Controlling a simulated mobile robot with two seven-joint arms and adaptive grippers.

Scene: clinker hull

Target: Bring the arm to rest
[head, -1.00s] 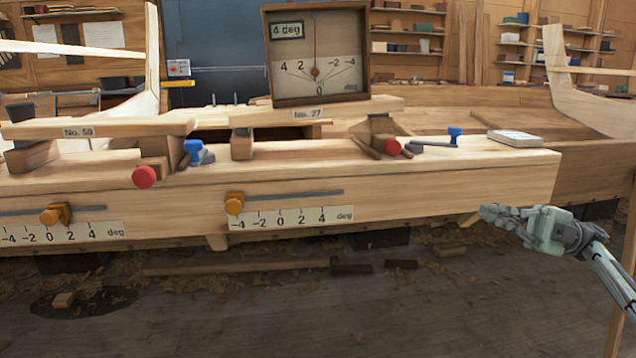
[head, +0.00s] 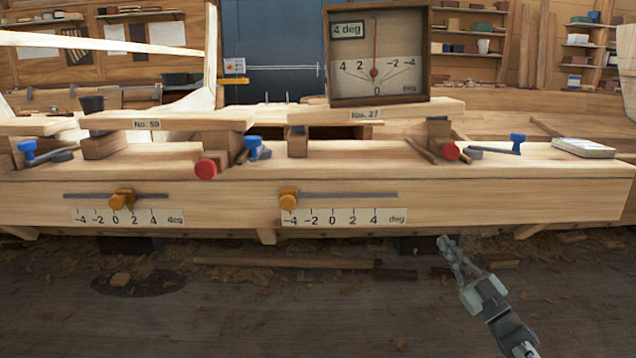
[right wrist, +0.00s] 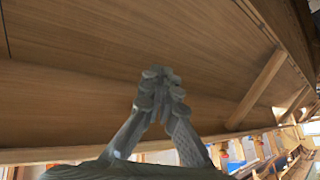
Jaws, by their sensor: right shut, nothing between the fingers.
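My right gripper (head: 452,250) is in front of the bench's lower front edge in the head view, its arm coming in from the bottom right. It points up and away, and its fingers are together with nothing between them. In the right wrist view the closed fingers (right wrist: 160,85) show against plain wooden boards. It appears apart from the bench. My left gripper is not in the head view.
The wooden bench (head: 500,195) carries two sliders with orange knobs (head: 289,200), scales, planks labelled No. 59 (head: 180,122) and No. 27, red knobs (head: 206,169) and blue-handled clamps (head: 517,142). The floor in front is mostly clear, with shavings.

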